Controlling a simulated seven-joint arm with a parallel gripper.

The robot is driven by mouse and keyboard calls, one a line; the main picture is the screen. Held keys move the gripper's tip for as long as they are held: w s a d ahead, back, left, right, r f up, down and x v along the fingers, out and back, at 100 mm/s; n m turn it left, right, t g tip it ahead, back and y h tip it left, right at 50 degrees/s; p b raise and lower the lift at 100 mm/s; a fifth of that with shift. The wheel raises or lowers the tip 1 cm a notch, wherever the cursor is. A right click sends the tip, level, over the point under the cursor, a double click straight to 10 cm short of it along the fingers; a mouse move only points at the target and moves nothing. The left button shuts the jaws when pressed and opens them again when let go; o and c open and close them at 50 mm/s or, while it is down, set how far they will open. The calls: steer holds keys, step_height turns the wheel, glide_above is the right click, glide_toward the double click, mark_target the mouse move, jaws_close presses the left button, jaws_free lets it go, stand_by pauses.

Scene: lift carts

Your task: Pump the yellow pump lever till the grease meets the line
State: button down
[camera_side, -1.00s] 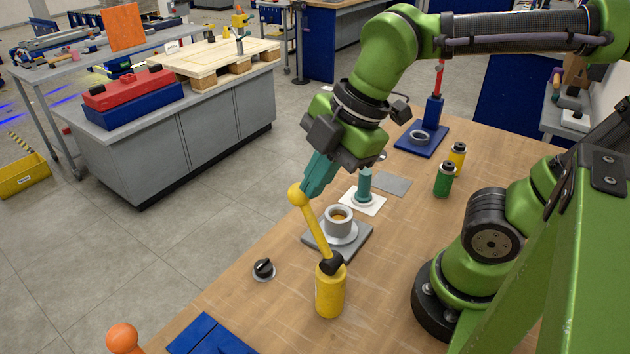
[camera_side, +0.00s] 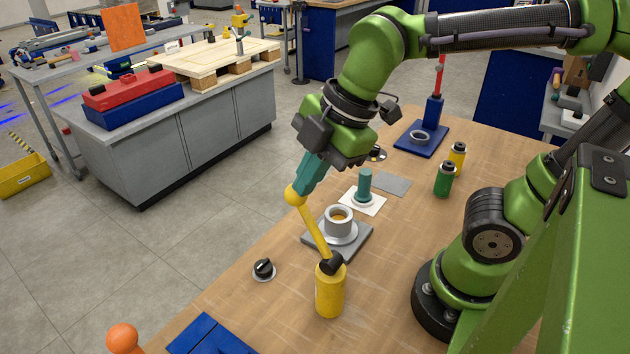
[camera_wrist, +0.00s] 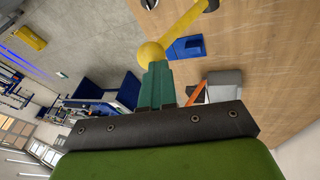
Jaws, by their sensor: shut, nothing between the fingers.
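The yellow pump (camera_side: 330,292) stands upright on the wooden table. Its yellow lever (camera_side: 313,232) slants up and left from a black pivot and ends in a round knob (camera_side: 295,196). My gripper (camera_side: 301,189) is shut and empty, its teal fingertips at the knob, touching or very close to it. In the wrist view the knob (camera_wrist: 151,53) sits right at the tips of my shut fingers (camera_wrist: 155,72). A grey cup (camera_side: 340,222) with orange-brown content stands on a saucer on a grey plate (camera_side: 356,250) behind the pump. I cannot make out a line in the cup.
A black knob (camera_side: 264,268) lies left of the pump. A teal cylinder (camera_side: 364,184) stands on a white square behind the cup. Green (camera_side: 444,180) and yellow (camera_side: 458,157) canisters stand to the right. Blue panels (camera_side: 210,338) lie at the front edge. The table right of the pump is clear.

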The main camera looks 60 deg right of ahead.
steer(key=s+r, duration=0.3)
steer(key=r, duration=0.1)
step_height(320, 180, up, 8)
glide_above(314, 227)
steer(key=s+d, duration=0.2)
steer(key=s, duration=0.2)
steer(key=w+d+f+m+g+y, duration=0.1)
steer(key=w+d+f+m+g, duration=0.2)
steer(key=f+m, duration=0.35)
steer(key=w+d+f+m+g+y, duration=0.25)
steer(key=f+m, duration=0.25)
steer(key=f, duration=0.3)
steer(key=w+d+f+m+g, duration=0.2)
steer(key=f+m+g, duration=0.1)
steer(key=f+m, duration=0.35)
steer(key=w+d+f+g+y, duration=0.25)
steer(key=w+d+y, duration=0.35)
steer(key=y, duration=0.7)
steer(key=s+x, duration=0.1)
steer(key=x, duration=1.2)
steer(key=shift+r+n, duration=0.25)
steer(key=shift+n, duration=0.05)
